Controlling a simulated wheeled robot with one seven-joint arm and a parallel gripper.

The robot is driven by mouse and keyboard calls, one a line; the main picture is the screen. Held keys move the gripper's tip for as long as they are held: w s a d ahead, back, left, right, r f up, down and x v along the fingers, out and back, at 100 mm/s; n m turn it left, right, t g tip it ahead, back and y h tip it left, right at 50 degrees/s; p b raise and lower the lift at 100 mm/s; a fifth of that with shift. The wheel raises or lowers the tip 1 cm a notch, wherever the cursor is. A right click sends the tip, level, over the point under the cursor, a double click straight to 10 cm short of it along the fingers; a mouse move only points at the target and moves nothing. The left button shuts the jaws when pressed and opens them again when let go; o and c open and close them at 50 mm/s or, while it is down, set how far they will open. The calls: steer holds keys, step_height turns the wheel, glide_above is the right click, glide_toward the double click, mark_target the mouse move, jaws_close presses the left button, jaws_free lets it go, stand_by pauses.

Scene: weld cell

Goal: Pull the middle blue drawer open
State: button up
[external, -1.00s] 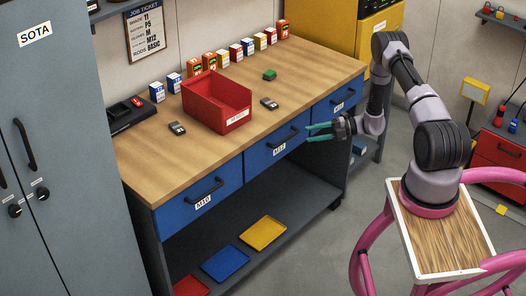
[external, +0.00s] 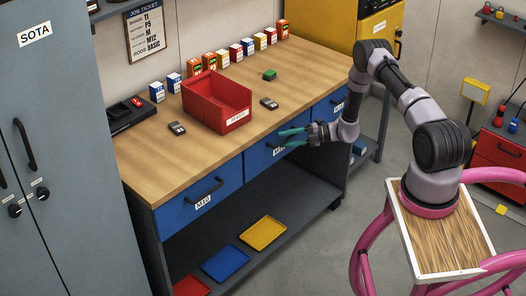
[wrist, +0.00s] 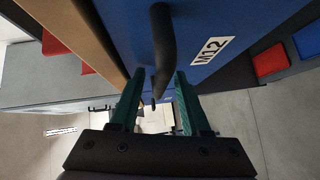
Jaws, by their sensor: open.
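The middle blue drawer (external: 258,164) sits shut in the bench front between two other blue drawers. Its face fills the top of the wrist view (wrist: 255,22), with the label M12. Its black bar handle (wrist: 165,38) runs down the wrist view between my teal fingers. My gripper (external: 280,139) is open in front of the drawer face and partly hides the handle and label in the external view. In the wrist view, the fingertips (wrist: 160,74) lie one on each side of the handle. I see no finger closed on it.
A red bin (external: 205,106) stands on the wooden bench top (external: 160,160), with small boxes along the back. The left blue drawer (external: 180,208) is shut. Coloured trays lie on the lower shelf (external: 300,188). The floor before the bench is clear.

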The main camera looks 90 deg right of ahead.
jaws_close()
stand_by(1.4)
